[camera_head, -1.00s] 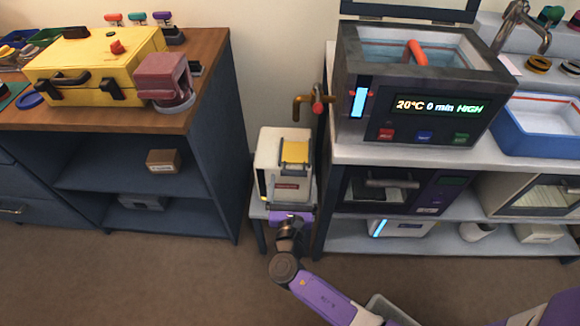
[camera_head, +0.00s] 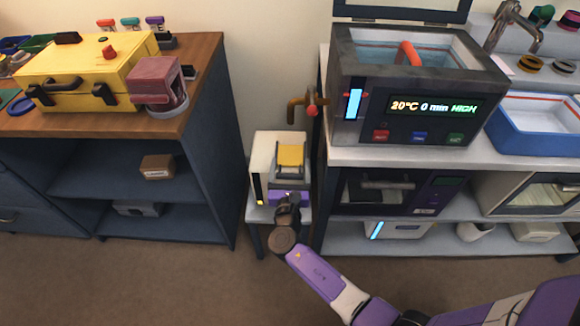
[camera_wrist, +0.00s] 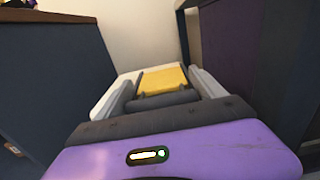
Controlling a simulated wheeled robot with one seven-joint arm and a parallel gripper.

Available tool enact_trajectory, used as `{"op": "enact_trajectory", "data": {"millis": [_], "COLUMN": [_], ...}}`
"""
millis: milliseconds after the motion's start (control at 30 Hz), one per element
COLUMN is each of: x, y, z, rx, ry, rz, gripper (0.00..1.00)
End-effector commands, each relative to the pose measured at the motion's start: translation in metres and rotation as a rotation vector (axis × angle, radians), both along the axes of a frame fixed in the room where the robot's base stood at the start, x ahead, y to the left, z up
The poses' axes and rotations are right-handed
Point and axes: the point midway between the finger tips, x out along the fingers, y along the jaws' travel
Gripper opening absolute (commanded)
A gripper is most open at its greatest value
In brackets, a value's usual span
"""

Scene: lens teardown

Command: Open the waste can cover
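The waste can appears to be the white box (camera_head: 262,160) with a yellow cover panel (camera_head: 290,154) on top, standing on a small stand between the two furniture units. The yellow panel (camera_wrist: 163,78) also shows in the wrist view, straight ahead, and looks closed. My gripper (camera_head: 290,178) is at the near side of the box and hides most of its front. In the wrist view my gripper (camera_wrist: 164,90) is open, with one grey finger on each side of the yellow panel's line.
A dark blue cabinet (camera_head: 215,150) stands close on the left. On the right, a shelf unit (camera_head: 340,235) carries a heated bath (camera_head: 415,85). A brass pipe with a red valve (camera_head: 312,110) is behind the box.

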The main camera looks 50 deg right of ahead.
Motion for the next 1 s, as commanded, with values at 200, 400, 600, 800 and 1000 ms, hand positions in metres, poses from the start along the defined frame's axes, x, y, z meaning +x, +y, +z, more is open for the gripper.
{"op": "enact_trajectory", "data": {"millis": [200, 400, 600, 800, 1000], "x": [0.000, 0.000, -0.015, -0.039, -0.047], "y": [0.000, 0.000, 0.021, 0.053, 0.061], "z": [0.000, 0.000, 0.001, 0.001, 0.000], "rx": [0.000, 0.000, 0.001, 0.001, 0.001], "ry": [0.000, 0.000, 0.003, 0.002, 0.000], "rz": [0.000, 0.000, 0.005, 0.005, 0.002], "gripper": [0.34, 0.00, 0.00, 0.00, 0.00]}}
